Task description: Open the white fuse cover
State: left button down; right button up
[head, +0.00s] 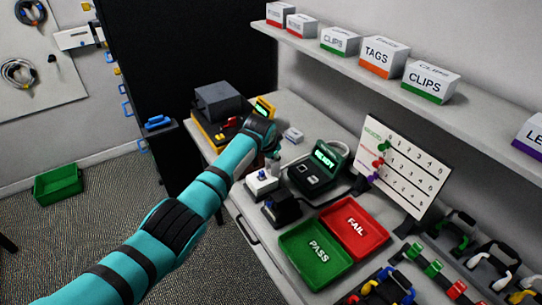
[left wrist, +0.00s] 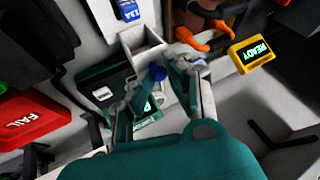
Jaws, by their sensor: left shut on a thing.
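My left gripper (head: 273,158) reaches over the bench beside the white fuse box (head: 262,183). In the left wrist view its fingers (left wrist: 158,82) stand either side of a round blue knob (left wrist: 157,72), and it is shut on the white fuse cover by this knob. The fingers hide most of the cover, so its exact tilt is unclear. Behind the knob, a white box (left wrist: 142,40) shows a grey recess. A blue block with a white label (left wrist: 128,11) lies beyond it. My right gripper is in neither view.
A dark tester (head: 317,170) stands close to the right of the gripper. Green PASS (head: 315,253) and red FAIL (head: 355,226) trays lie nearer. A shelf (head: 340,60) overhangs the back.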

pick_arm(q)
jog(key=shift+w+d+r, duration=0.25)
jog(key=shift+w+d, duration=0.05)
jog(key=shift+d, duration=0.15)
jog(key=shift+w+d+r, duration=0.25)
jog(key=shift+d, duration=0.2)
jog(key=c, duration=1.7)
grip_release()
jog(key=o, duration=0.4)
jog(key=shift+s+d+f, duration=0.1)
jog(key=shift+d+f, duration=0.05)
jog(key=shift+d, duration=0.05)
jog(key=shift+o, duration=0.2)
jog(key=shift+a+f, duration=0.15)
jog(key=shift+a, duration=0.1)
jog(key=shift+s+a+r, duration=0.15)
jog(key=shift+s+r, duration=0.05)
jog(key=v, duration=1.1)
jog(key=shift+r, duration=0.2)
jog(key=shift+s, duration=0.15)
